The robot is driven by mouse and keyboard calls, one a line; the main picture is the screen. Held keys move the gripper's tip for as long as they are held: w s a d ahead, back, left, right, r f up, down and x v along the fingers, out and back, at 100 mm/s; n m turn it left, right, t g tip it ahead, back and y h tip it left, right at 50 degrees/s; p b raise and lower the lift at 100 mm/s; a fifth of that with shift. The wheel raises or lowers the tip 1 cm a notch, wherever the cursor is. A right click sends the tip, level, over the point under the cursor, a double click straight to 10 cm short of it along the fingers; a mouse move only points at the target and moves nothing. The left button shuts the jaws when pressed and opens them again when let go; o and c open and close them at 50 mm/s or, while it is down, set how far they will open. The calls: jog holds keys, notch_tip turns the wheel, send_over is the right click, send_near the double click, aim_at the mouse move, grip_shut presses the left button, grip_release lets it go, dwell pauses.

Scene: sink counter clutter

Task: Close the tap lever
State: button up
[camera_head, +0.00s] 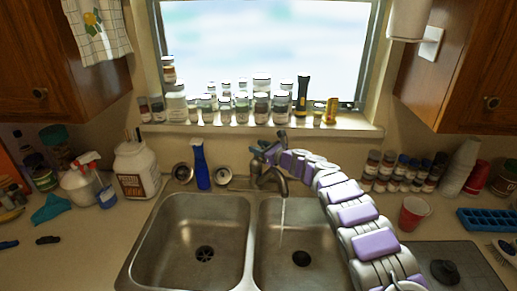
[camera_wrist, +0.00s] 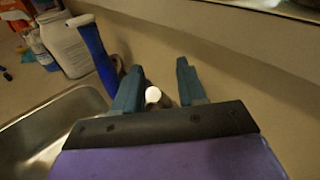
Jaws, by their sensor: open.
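The metal tap (camera_head: 270,177) stands behind the double sink, and a thin stream of water (camera_head: 282,218) runs from its spout into the right basin. A grey upright part that looks like the tap lever (camera_head: 282,136) shows above the tap, partly behind my arm. My gripper (camera_head: 259,152) is at the top of the tap, pointing left. In the wrist view its two teal fingers (camera_wrist: 159,70) are apart. A small pale round end (camera_wrist: 153,95) shows between them, nearer the left finger; I cannot tell whether it is part of the tap or whether they touch.
Jars line the windowsill (camera_head: 225,128). Spice jars (camera_head: 400,172) and a red cup (camera_head: 412,213) stand at the right. The left basin (camera_head: 190,235) is empty.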

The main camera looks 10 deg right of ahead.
jog(key=shift+r, duration=0.1)
notch_tip(320, 180, up, 4)
jog(key=shift+f+p, duration=0.25)
jog(key=shift+p, duration=0.35)
jog(key=shift+s, duration=0.7)
jog(key=s+r, duration=0.1)
jog(key=s, duration=1.3)
jog(key=shift+s+d, duration=0.15)
jog(key=shift+s, duration=0.1)
jog(key=shift+r, duration=0.1)
